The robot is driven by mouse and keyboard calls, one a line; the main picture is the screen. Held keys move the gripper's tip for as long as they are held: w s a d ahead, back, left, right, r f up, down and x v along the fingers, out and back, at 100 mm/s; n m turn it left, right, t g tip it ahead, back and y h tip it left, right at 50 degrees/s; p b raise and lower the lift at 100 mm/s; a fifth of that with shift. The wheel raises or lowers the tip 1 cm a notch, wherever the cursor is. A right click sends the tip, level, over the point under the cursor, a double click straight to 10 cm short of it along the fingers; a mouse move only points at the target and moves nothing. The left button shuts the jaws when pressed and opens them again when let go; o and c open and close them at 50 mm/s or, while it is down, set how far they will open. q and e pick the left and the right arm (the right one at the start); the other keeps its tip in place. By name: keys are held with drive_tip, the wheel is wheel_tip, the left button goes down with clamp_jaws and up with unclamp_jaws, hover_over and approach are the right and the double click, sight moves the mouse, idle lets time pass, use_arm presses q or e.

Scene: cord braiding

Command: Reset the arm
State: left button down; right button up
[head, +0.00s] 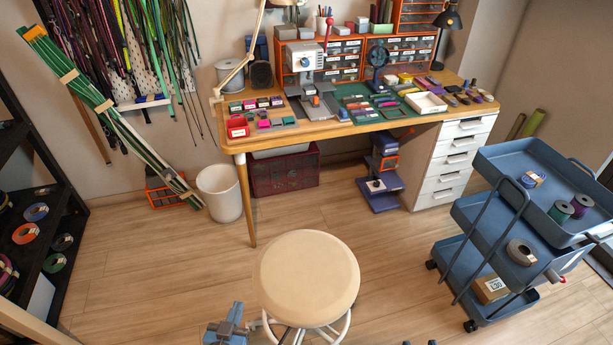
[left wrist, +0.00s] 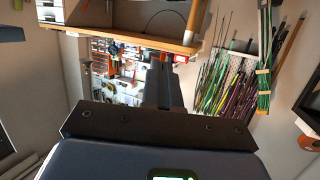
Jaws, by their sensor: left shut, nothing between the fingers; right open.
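My left gripper (head: 236,308) shows at the bottom of the head view, just left of the round cream stool (head: 306,272). Its fingers are together with nothing between them. In the left wrist view its closed fingers (left wrist: 161,68) point away from the camera, clear of any object. My right gripper (head: 420,343) shows only as two dark fingertips at the bottom edge of the head view, right of the stool. The tips are apart with bare floor between them. The rest of the right arm is out of view.
The wooden workbench (head: 330,130) with tools and drawers stands at the back. A blue cart (head: 490,220) holding spools is at the right. A dark shelf (head: 60,200) is at the left. A white bin (head: 220,192) stands beside the bench.

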use_arm(q)
drive_tip(key=s+a+r+t+p, duration=0.1)
drive_tip(key=s+a+r+p, duration=0.1)
drive_tip(key=s+r, duration=0.5)
drive_tip(key=s+a+r+n+t+y+p, duration=0.1)
drive_tip(key=s+a+r+p, duration=0.1)
drive_tip(key=s+r, duration=0.6)
wheel_tip(320, 180, up, 5)
drive_tip(key=shift+r+n+t+y+p, duration=0.2)
drive_tip(key=shift+n+t+y+p, duration=0.15)
drive_tip(key=shift+p, duration=0.35)
